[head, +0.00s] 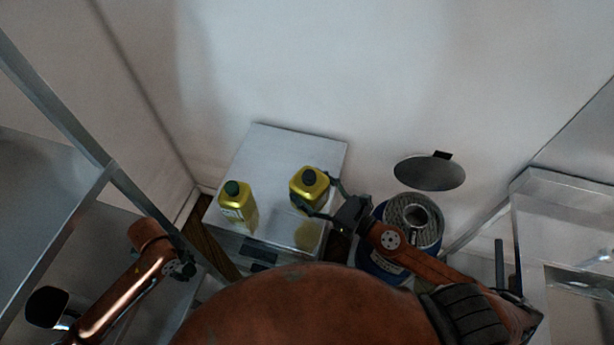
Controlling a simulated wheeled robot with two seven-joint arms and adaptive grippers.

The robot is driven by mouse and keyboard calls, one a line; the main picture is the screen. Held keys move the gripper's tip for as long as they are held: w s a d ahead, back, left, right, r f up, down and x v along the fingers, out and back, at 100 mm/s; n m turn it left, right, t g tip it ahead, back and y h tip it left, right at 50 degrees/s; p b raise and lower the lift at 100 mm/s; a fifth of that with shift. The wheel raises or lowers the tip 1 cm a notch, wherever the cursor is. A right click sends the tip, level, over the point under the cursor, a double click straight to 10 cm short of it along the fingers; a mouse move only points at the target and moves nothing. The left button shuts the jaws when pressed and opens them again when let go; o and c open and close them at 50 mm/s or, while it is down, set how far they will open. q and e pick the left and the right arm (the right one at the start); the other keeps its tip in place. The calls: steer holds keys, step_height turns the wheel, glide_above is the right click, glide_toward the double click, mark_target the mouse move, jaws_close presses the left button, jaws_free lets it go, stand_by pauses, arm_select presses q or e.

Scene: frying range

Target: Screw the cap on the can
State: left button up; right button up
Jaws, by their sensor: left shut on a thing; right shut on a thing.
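A yellow can (312,196) stands upright on the metal cabinet top, with a dark round top that I cannot tell as cap or open neck. My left gripper (187,270) is at the lower left, away from both cans. It is shut on a small dark thing, too small and shaded to identify. No loose cap shows on the cabinet.
The metal cabinet (284,150) has clear room behind the cans. A blue drum (433,240) with a grey top stands right of it, partly behind my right arm. A dark disc (429,173) is beyond the drum. Clear-walled frames (60,110) rise left and right (560,195).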

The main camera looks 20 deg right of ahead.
steer(key=shift+s+r, duration=0.15)
steer(key=shift+s, duration=0.1)
steer(key=o, duration=0.6)
steer(key=c, duration=1.1)
steer(key=shift+o, duration=0.2)
